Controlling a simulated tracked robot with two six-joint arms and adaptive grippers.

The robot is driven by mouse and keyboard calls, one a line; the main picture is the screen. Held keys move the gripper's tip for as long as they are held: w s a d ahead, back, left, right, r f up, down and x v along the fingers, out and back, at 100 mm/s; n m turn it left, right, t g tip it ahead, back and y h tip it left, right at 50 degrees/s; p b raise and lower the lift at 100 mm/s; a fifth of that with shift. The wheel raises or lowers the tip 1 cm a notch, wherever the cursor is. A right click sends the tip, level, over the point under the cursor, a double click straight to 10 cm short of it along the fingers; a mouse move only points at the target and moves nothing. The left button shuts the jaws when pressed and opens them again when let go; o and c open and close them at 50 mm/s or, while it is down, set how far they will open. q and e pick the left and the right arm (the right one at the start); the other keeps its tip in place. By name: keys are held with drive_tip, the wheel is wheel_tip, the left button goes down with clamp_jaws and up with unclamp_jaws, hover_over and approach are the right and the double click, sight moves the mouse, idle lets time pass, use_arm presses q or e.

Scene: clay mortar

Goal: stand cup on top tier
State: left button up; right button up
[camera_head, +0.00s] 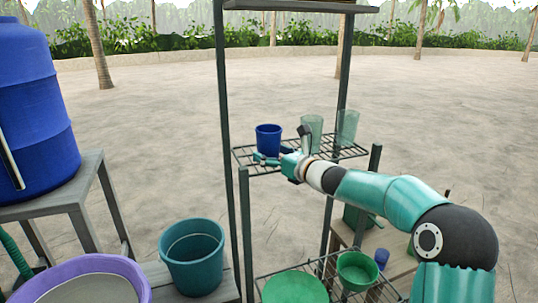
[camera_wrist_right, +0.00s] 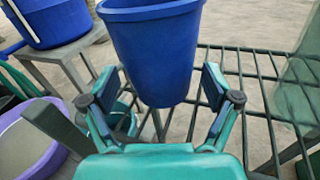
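A blue cup (camera_head: 268,138) stands upright on a wire shelf (camera_head: 350,152) of the dark metal rack. My right gripper (camera_head: 275,158) reaches in from the right at the cup's near side. In the right wrist view, the blue cup (camera_wrist_right: 155,45) is ahead of the spread fingers (camera_wrist_right: 160,90), with a visible gap between it and each finger. The gripper looks open and empty. The rack's top tier (camera_head: 300,6) is at the upper edge of the head view; its upper surface is barely visible. My left gripper is not in view.
Two translucent green tumblers (camera_head: 347,127) stand to the right on the same shelf, partly behind my gripper. Rack posts (camera_head: 222,120) rise around it. Below are green bowls (camera_head: 357,270). A teal bucket (camera_head: 192,258) and a large blue barrel (camera_head: 35,100) stand left.

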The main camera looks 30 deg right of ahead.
drive_tip(key=shift+s, duration=0.1)
drive_tip(key=shift+s+d, duration=0.1)
drive_tip(key=shift+s, duration=0.15)
drive_tip(key=s+d+b, duration=0.1)
drive_tip(key=s+b, duration=0.2)
drive_tip(key=s, duration=0.8)
drive_tip(key=shift+s+r, duration=0.15)
drive_tip(key=shift+r, duration=0.2)
drive_tip(key=shift+d, duration=0.1)
